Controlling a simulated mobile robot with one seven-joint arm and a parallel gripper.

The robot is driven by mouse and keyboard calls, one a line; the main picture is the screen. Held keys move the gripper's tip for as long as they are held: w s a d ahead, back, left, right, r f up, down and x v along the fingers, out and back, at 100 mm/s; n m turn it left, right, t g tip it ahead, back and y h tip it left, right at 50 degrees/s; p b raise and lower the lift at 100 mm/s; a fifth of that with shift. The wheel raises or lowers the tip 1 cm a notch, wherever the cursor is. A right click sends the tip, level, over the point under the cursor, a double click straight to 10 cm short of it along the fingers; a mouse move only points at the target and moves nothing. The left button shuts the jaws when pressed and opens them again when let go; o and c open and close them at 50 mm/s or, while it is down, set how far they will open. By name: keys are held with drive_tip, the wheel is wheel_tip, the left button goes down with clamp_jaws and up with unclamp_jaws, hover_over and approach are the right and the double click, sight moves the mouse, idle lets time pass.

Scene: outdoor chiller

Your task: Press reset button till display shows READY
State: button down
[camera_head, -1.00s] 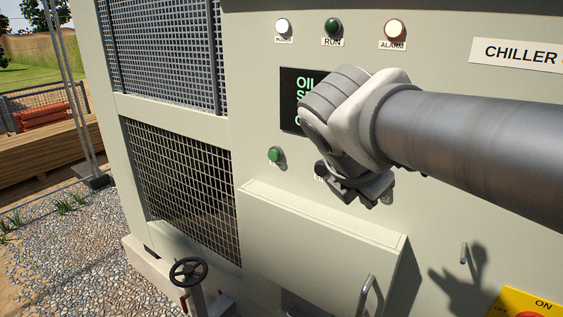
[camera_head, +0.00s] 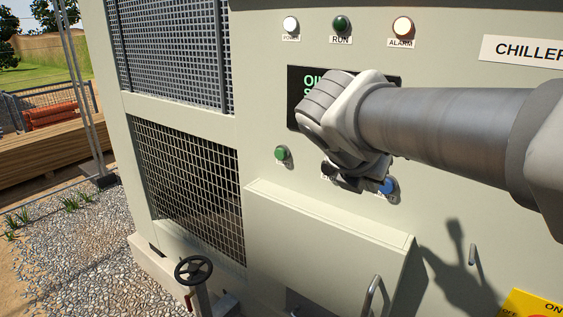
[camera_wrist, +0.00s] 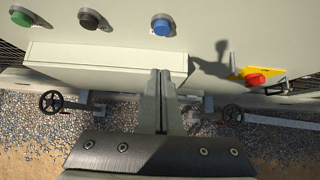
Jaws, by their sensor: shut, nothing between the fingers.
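A blue button (camera_head: 388,186) shows on the panel just right of my gripper (camera_head: 350,182) in the head view; its label is partly covered. In the wrist view the blue button (camera_wrist: 162,26) lies beyond the shut fingertips (camera_wrist: 162,76), with panel visible between them. A black button (camera_head: 328,169) is partly behind my gripper, and a green button (camera_head: 281,153) is further left. My wrist covers most of the dark display (camera_head: 295,108); only the starts of green text lines show, the top one reading "OI". I cannot read the rest.
A box-like cover (camera_head: 320,222) juts out below the buttons. A handwheel (camera_head: 193,270) stands lower left. A red knob on a yellow plate (camera_wrist: 256,79) is at the right.

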sight(384, 193)
drive_tip(key=shift+w+d+f, duration=0.9)
drive_tip(key=shift+w+d, duration=0.1)
drive_tip(key=shift+w, duration=0.2)
drive_tip(key=shift+w+d+f, duration=0.9)
drive_tip(key=shift+w+d, duration=0.1)
drive_tip(key=shift+w, duration=0.25)
drive_tip(key=shift+w+d+f, duration=0.9)
drive_tip(key=shift+w+d, duration=0.1)
drive_tip(key=shift+w, duration=0.2)
